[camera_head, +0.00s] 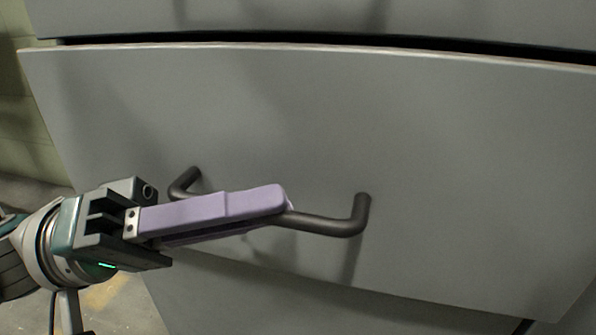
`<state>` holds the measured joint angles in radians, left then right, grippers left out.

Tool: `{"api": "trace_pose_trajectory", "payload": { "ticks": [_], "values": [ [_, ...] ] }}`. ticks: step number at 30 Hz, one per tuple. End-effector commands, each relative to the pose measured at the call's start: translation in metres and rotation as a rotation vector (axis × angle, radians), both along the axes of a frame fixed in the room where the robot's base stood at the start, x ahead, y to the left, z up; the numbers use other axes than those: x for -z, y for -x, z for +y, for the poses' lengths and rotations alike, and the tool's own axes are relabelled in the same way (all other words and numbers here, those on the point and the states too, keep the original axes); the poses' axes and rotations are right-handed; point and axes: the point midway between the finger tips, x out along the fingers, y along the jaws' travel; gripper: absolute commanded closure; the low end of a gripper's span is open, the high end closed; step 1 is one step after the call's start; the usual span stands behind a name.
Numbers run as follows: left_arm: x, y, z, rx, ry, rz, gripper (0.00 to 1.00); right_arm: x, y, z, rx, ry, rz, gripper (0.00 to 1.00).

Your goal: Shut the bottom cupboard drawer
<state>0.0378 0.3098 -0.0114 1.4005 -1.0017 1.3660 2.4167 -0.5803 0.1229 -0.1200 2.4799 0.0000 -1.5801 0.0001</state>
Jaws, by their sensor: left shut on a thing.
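The cupboard drawer (450,170) is a wide grey front panel filling most of the head view. A dark gap runs along its top edge, so it stands slightly out from the panel above. Its dark bar handle (318,224) is fixed low on the front. My left gripper (280,202), with purple fingers, comes in from the left and is shut on the handle bar near its middle. The fingers hide part of the bar. My right gripper is not in view.
Another grey panel (470,18) lies above the gap. A grey surface (260,300) continues below the drawer front. Concrete floor (125,305) shows at the lower left, and a pale green block wall (18,120) at the far left.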

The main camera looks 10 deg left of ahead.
Motion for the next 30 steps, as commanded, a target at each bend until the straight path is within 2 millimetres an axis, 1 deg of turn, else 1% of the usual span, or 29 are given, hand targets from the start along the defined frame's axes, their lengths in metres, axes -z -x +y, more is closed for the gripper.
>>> {"api": "trace_pose_trajectory", "payload": {
  "ticks": [1,6,9,17,18,24,26,30],
  "values": [
    [-0.005,-0.005,-0.001,0.008,0.002,0.002,1.00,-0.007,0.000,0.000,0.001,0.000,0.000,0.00],
    [-0.003,-0.020,0.000,0.000,-0.006,0.003,1.00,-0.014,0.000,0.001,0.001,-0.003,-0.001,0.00],
    [-0.001,-0.024,0.001,-0.006,-0.010,0.003,1.00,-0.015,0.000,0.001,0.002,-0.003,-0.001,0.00],
    [0.001,-0.025,0.002,-0.011,-0.012,0.004,1.00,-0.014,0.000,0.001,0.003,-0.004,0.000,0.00],
    [0.001,-0.025,0.002,-0.012,-0.012,0.004,0.84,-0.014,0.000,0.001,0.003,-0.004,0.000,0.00],
    [0.001,-0.025,0.002,-0.010,-0.012,0.004,0.61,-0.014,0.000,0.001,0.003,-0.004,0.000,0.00],
    [0.001,-0.025,0.002,-0.010,-0.012,0.004,0.55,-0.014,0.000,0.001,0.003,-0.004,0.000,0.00],
    [0.001,-0.025,0.002,-0.010,-0.012,0.004,0.55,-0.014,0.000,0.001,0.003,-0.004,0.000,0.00]
  ]
}}
